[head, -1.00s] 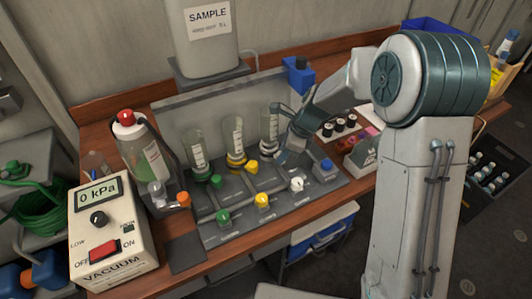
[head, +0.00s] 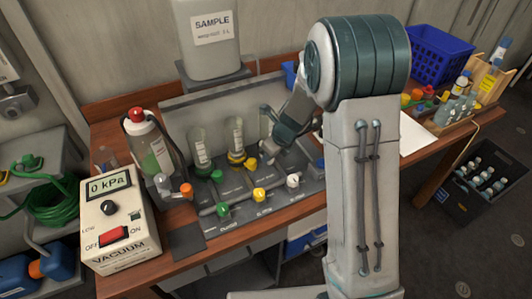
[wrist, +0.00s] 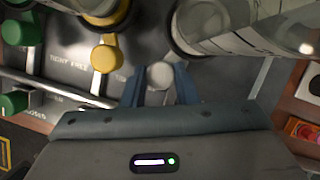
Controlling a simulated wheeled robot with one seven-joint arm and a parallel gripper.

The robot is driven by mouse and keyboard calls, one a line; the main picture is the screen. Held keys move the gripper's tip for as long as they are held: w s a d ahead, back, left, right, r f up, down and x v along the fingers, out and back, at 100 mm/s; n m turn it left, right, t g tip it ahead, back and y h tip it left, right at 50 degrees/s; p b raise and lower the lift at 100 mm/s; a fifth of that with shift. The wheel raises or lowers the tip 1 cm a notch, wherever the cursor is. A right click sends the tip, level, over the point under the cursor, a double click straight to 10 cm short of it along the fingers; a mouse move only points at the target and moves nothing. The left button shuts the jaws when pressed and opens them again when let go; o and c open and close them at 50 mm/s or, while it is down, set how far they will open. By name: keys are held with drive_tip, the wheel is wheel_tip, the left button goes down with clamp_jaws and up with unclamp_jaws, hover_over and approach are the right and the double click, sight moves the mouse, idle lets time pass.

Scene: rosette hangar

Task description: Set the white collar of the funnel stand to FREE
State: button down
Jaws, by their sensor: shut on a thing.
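The funnel stand (head: 208,165) is a dark panel with glass funnels standing in a row at its back. My gripper (wrist: 160,82) is over its right end, at the rightmost funnel. In the wrist view its two blue fingers stand on either side of the round white knob of the white collar (wrist: 160,75) and are shut on it. The knob lies beside the base of a glass funnel (wrist: 215,28). The yellow collar (wrist: 106,55) is to its left, by a label reading TIGHT FREE. The white collar's own marking is hidden by my gripper, so its setting cannot be read.
Front green (head: 223,209), yellow (head: 258,194) and white (head: 293,180) knobs line the panel. A blue basket (head: 440,55) and bottle rack (head: 460,105) are at right.

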drive_tip(key=shift+w+r, duration=0.1)
drive_tip(key=shift+w, duration=0.05)
drive_tip(key=c, duration=1.1)
unclamp_jaws()
drive_tip(key=shift+c, duration=0.2)
drive_tip(key=p+v, duration=0.1)
drive_tip(key=v, duration=1.2)
drive_tip(key=shift+r, duration=0.4)
drive_tip(key=s+d+r+n+h, duration=0.1)
drive_tip(key=s+d+r+n, duration=0.1)
drive_tip(key=s+n, duration=0.9)
drive_tip(key=s+d+r+n+h, duration=0.2)
drive_tip(key=s+d+r+n, duration=0.1)
drive_tip(key=s+n, duration=0.8)
drive_tip(key=r+n, duration=0.1)
drive_tip(key=n, duration=0.4)
drive_tip(key=shift+s+r, duration=0.2)
drive_tip(key=shift+s, duration=0.1)
